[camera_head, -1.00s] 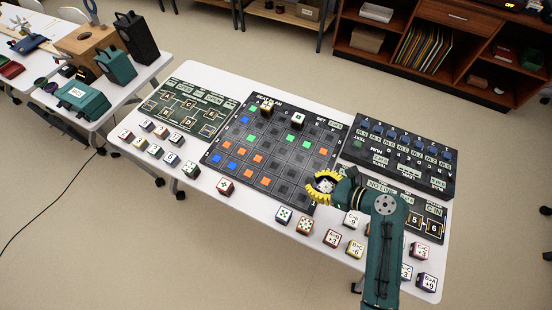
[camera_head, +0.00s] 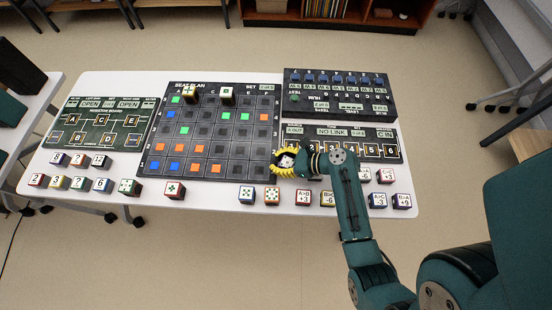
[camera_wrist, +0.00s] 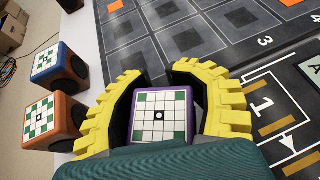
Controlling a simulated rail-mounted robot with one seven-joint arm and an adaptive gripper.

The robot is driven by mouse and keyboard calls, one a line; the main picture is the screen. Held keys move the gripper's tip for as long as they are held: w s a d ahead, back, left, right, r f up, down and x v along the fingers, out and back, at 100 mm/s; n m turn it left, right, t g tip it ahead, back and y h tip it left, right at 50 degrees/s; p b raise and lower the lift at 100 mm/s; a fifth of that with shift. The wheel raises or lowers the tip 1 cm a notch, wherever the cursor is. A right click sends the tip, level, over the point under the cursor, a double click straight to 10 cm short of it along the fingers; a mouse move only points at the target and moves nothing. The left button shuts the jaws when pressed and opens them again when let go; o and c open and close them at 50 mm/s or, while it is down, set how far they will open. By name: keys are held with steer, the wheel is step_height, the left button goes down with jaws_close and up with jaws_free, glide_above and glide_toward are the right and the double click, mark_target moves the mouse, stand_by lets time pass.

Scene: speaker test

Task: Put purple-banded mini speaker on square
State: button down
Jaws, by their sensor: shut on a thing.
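The purple-banded mini speaker (camera_wrist: 160,118) is between the yellow fingers of my gripper (camera_wrist: 160,100) in the wrist view. Its top is white with a green-and-white grid and a black dot; its purple rim shows. My gripper (camera_head: 286,161) is shut on it, near the right edge of the dark seat-plan board (camera_head: 240,150) in the head view. The speaker's white top (camera_head: 286,159) shows there inside the yellow fingers. The board's grid has dark, green, blue and orange squares. In the wrist view, dark board squares (camera_wrist: 191,37) lie beyond the fingertips. The speaker's underside is hidden.
A blue speaker (camera_wrist: 60,66) and an orange speaker (camera_wrist: 45,122) stand left of my gripper. Two speakers (camera_head: 227,95) stand on the board's far rows. Several more line the table's front edge. A numbered panel (camera_head: 378,133) lies to the right.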

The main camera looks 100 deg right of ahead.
steer(key=shift+r, duration=0.15)
steer(key=c, duration=0.7)
jaws_free()
steer(key=shift+f, duration=0.2)
steer(key=shift+o, duration=0.2)
steer(key=shift+r, duration=0.15)
steer(key=p+v, duration=0.3)
steer(key=v, duration=0.9)
steer(key=shift+p, duration=0.3)
